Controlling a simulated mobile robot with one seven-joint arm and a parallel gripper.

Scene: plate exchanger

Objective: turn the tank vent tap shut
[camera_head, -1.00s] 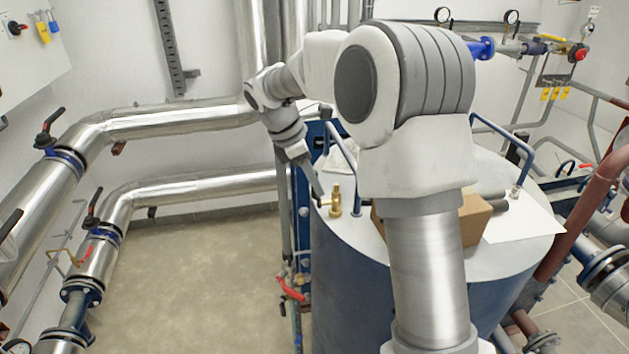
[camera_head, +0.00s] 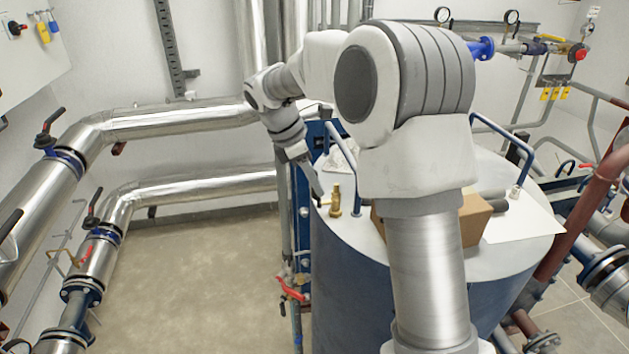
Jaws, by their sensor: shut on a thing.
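The tank vent tap (camera_head: 336,203) is a small brass fitting standing upright on the pale top of the tank (camera_head: 350,245), near its left edge. A short light-coloured handle points left from it. My gripper (camera_head: 319,198) reaches down from the upper left and its tip is at this handle, shut on it. The fingers are small and dark here, and the grip itself is hard to make out. The brass body stands just right of the fingertips and is not covered.
My arm hides much of the tank top. A cardboard box (camera_head: 478,219) and a white sheet (camera_head: 525,232) lie on it. Blue bent rails (camera_head: 343,146) rise from the tank top near the tap and at the back right. Silver pipes (camera_head: 190,190) run along the left; the floor there is clear.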

